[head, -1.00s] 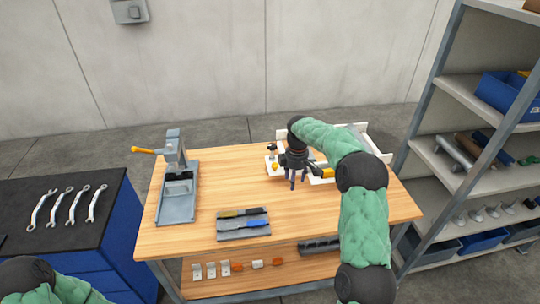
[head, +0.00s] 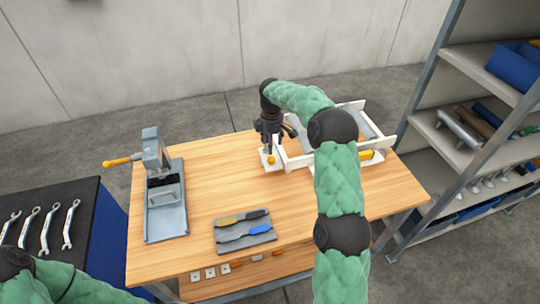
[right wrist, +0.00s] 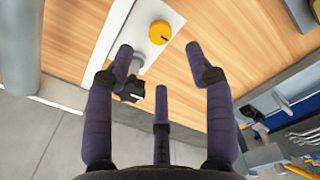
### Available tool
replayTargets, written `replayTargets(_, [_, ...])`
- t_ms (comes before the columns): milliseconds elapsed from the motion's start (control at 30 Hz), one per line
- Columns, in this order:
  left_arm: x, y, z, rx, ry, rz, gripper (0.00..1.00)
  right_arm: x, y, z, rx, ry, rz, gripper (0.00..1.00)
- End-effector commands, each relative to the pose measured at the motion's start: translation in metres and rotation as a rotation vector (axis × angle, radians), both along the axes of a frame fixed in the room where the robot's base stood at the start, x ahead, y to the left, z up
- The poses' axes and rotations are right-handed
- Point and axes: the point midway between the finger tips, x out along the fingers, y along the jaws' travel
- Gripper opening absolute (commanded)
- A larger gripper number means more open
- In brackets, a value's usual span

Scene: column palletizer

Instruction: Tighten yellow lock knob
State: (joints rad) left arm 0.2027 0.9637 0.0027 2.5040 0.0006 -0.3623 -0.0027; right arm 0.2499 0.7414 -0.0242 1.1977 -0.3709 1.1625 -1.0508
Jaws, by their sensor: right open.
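The yellow lock knob (head: 271,160) sits on a white plate (head: 266,165) at the back of the wooden table. In the right wrist view the round yellow knob (right wrist: 159,32) with a dark mark lies on the white plate, beyond my fingertips. My right gripper (head: 268,143) points down over the plate, beside the knob. Its fingers (right wrist: 160,62) are spread, open and empty. A black knob (right wrist: 130,88) shows by the left finger; I cannot tell whether they touch. Of my left arm only a part shows at the lower left; its gripper is out of view.
A white-framed fixture (head: 335,133) stands right of the plate. A grey press (head: 165,200) with an orange handle stands on the left. A grey tray (head: 245,236) holds tools near the front edge. The table middle is clear. A shelf rack (head: 470,75) stands at right.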

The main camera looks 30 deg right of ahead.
Motion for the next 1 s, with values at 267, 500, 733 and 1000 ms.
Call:
replayTargets(267, [0.0, 0.0, -0.007, 0.0, -0.001, 0.0, 0.4, 0.0, 0.001, -0.051, 0.001, 0.003, 0.0, 0.54])
replayTargets(500, [0.001, 0.0, -0.009, 0.0, -0.001, 0.0, 0.4, 0.0, 0.0, -0.075, 0.001, 0.002, -0.001, 0.54])
replayTargets(733, [0.001, 0.0, -0.009, 0.0, -0.001, 0.0, 0.4, 0.0, 0.0, -0.079, 0.001, -0.001, -0.001, 0.54])
replayTargets(1000, [0.001, 0.0, -0.009, 0.0, -0.001, 0.0, 0.4, 0.0, 0.0, -0.078, 0.0, 0.0, 0.0, 0.17])
